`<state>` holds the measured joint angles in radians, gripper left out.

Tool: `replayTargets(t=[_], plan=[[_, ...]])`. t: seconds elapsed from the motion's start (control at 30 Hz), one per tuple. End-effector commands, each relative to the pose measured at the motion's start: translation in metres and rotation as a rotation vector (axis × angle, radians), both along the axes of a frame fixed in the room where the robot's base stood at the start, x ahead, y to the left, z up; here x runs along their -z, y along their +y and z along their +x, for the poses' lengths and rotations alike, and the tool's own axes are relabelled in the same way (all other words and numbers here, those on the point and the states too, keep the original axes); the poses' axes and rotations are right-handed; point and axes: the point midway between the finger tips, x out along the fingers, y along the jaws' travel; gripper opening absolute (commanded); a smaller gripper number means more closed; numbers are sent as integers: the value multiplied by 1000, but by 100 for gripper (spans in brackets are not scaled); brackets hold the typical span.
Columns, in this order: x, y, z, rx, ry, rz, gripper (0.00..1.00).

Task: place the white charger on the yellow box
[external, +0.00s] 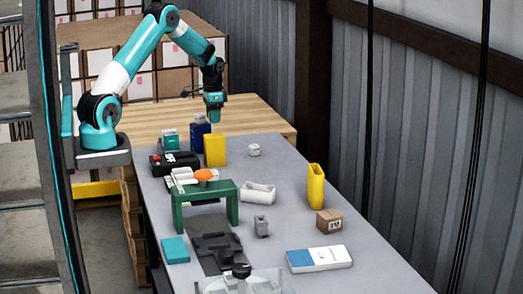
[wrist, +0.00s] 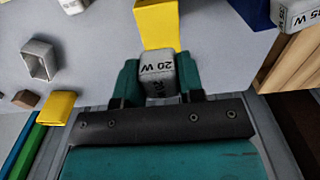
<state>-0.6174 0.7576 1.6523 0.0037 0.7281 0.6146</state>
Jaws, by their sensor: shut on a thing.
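My gripper (wrist: 158,80) is shut on the white charger (wrist: 157,66), a pale block marked "20 W", held between the teal fingers. In the external view my gripper (external: 214,115) points down above the back of the grey table, and the charger cannot be made out there. The yellow box (external: 215,151) stands upright on the table below my gripper. In the wrist view the yellow box (wrist: 157,24) lies just beyond the charger. Whether they touch cannot be told from that view; the external view shows my gripper higher than the box.
A dark blue box (external: 200,135) stands close behind the yellow box. A white cube (external: 254,150) sits to its right. A black case (external: 174,162) and a green stand (external: 206,192) are nearby. A second yellow item (external: 316,186) stands at the right.

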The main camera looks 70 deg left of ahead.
Motion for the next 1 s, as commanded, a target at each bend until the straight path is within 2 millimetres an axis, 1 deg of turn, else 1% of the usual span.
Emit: replayTargets(t=[0.17,0.3,0.37,0.73,0.77,0.8,0.87,1.0], plan=[[14,0,0,0,2,-1,12],[36,0,0,0,2,-1,12],[43,0,0,0,1,-1,12],[49,0,0,0,-1,1,12],[50,0,0,0,-1,1,38],[49,0,0,0,-2,1,47],[49,0,0,0,-1,1,61],[49,0,0,0,-1,1,61]])
